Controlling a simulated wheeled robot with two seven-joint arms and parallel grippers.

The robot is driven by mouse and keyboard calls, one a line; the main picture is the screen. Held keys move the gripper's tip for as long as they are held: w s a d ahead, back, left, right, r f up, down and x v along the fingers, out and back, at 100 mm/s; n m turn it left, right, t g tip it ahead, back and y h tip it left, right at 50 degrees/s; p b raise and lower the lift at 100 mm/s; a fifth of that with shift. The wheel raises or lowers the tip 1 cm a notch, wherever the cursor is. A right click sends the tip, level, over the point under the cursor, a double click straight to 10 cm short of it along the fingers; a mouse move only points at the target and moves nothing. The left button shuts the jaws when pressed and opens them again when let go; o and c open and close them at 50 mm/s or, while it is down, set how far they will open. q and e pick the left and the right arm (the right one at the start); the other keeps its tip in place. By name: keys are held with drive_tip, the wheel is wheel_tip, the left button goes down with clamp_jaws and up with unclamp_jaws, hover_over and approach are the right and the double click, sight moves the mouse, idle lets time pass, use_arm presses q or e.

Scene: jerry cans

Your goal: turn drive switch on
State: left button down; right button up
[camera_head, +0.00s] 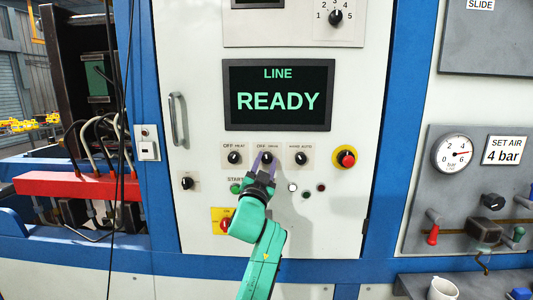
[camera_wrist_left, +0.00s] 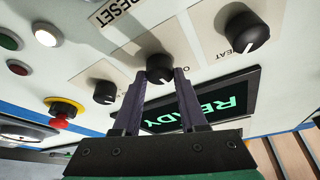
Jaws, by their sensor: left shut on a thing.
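The drive switch (camera_head: 267,157) is a black rotary knob on a pale plate below the LINE READY screen (camera_head: 278,95). Its plate shows OFF at the upper left. My left gripper (camera_head: 265,163) reaches up from below, its two purple-grey fingers on either side of the knob. In the left wrist view the drive knob (camera_wrist_left: 160,67) sits between the fingertips of the gripper (camera_wrist_left: 159,76), which is shut on it. The fingers partly hide the knob, and I cannot tell its pointer's exact direction. My right gripper is in neither view.
The heat knob (camera_head: 234,158) and the mode knob (camera_head: 300,158) flank the drive switch closely. A red emergency button (camera_head: 346,158) is at the right. A green start button (camera_head: 236,188) and small lamps sit below. A door handle (camera_head: 178,120) sticks out at the left.

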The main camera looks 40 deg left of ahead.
use_arm(q)
drive_tip(key=m+h+p, duration=0.1)
drive_tip(key=m+p, duration=0.1)
drive_tip(key=m+h+p, duration=0.1)
drive_tip(key=m+p, duration=0.1)
drive_tip(key=m+h+p, duration=0.1)
drive_tip(key=m+p, duration=0.1)
drive_tip(key=m, duration=0.1)
drive_tip(key=shift+a+r, duration=0.15)
drive_tip(key=shift+r, duration=0.1)
drive_tip(key=shift+f+m+g+h+p, duration=0.1)
drive_tip(key=shift+m+g+h+p, duration=0.35)
drive_tip(key=shift+m+p, duration=0.9)
drive_tip(key=c, duration=0.6)
unclamp_jaws()
drive_tip(key=shift+o, duration=0.8)
drive_tip(key=shift+a, duration=0.15)
drive_tip(key=shift+a+f, duration=0.1)
drive_tip(key=shift+f, duration=0.05)
